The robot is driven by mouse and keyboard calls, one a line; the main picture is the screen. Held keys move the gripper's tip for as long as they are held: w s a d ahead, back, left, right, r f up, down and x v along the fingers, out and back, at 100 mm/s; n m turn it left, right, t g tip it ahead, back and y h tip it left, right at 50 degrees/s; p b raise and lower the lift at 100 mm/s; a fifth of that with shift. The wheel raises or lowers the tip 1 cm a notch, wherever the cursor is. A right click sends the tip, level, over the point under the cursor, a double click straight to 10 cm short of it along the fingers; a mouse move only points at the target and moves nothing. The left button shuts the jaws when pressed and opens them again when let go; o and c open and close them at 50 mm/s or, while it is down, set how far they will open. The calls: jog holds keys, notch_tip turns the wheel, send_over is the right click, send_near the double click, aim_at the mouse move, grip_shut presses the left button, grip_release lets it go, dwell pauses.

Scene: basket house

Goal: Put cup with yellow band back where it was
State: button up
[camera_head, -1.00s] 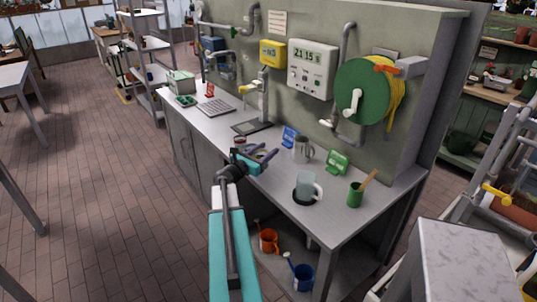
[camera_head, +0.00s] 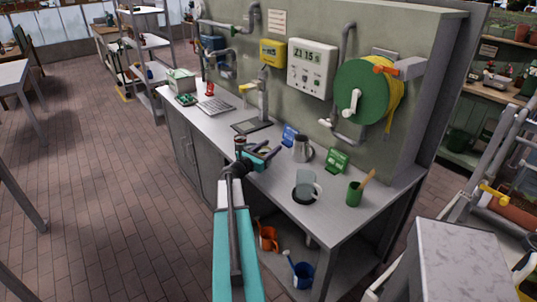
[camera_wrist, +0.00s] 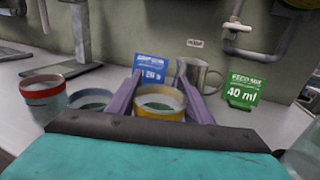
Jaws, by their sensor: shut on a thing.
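The cup with yellow band (camera_wrist: 160,104) stands upright between the two fingers of my gripper (camera_wrist: 160,98) in the wrist view. The fingers are shut on its sides. In the head view my gripper (camera_head: 266,155) is over the counter, and the held cup is mostly hidden by it. I cannot tell whether the cup's base touches the counter. A blue sign (camera_wrist: 151,67) stands behind the cup. Left of it are a cup with a dark band (camera_wrist: 91,100) and a cup with a red band (camera_wrist: 43,95).
A metal pitcher (camera_head: 302,149) and a green sign (camera_head: 337,161) stand behind and right of my gripper. A pale pitcher (camera_head: 306,183) stands on a dark round pad nearer the front, beside a green pot (camera_head: 354,194). A dark plate (camera_head: 251,126) lies at the back left.

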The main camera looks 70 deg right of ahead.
jog(key=shift+f+p, duration=0.4)
jog(key=shift+f, duration=0.9)
jog(key=shift+f, duration=0.15)
jog(key=o, duration=1.2)
jog(key=shift+r, duration=0.25)
jog(key=shift+b+v, duration=0.35)
jog(key=shift+v, duration=0.45)
jog(key=b+v, duration=0.3)
jog(key=v, duration=0.7)
jog(key=shift+a, duration=0.3)
